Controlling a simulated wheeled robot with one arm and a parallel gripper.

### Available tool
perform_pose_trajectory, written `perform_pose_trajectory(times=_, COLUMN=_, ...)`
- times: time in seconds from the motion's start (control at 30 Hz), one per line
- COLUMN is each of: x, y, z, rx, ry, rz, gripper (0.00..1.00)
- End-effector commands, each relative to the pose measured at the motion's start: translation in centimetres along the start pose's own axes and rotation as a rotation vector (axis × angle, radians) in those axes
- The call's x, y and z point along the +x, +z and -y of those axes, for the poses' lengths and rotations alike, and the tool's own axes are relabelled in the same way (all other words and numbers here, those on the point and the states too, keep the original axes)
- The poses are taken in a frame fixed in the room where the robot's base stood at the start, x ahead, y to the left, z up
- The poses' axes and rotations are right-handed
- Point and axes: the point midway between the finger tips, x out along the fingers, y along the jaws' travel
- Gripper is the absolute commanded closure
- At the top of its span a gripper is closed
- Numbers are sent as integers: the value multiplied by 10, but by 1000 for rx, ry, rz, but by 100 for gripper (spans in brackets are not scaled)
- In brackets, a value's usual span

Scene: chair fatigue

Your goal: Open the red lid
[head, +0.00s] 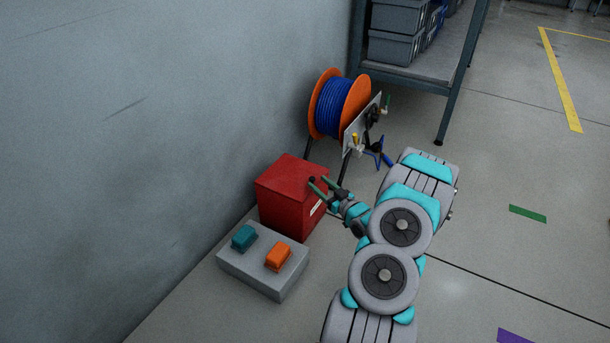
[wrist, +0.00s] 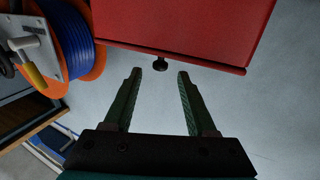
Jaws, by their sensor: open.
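The red lid (head: 292,174) lies shut on top of a red box (head: 277,207) standing on the floor by the wall. In the wrist view the lid (wrist: 190,28) fills the top, and a small dark knob (wrist: 160,64) sticks out at its edge. My gripper (head: 319,183) is at the near right edge of the lid in the head view. In the wrist view my gripper (wrist: 160,73) is open and empty, with the knob centred just ahead of the gap between its green fingertips. I cannot tell whether the fingers touch anything.
A grey block (head: 263,268) with a teal button (head: 244,237) and an orange button (head: 279,256) sits in front of the box. A blue hose reel (head: 334,105) and a metal shelf (head: 430,62) stand behind. Floor to the right is mostly clear.

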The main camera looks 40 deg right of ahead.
Motion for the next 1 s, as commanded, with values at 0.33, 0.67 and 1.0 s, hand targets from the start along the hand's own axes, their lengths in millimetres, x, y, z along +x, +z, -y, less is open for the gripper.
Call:
perform_pose_trajectory(times=0.33, x=39, y=1, z=2, rx=0, ry=-4, rz=-5, gripper=43)
perform_pose_trajectory(times=0.67, x=73, y=1, z=0, rx=0, ry=0, rz=-4, gripper=43)
perform_pose_trajectory(times=1.0, x=76, y=1, z=0, rx=2, ry=1, rz=-2, gripper=43)
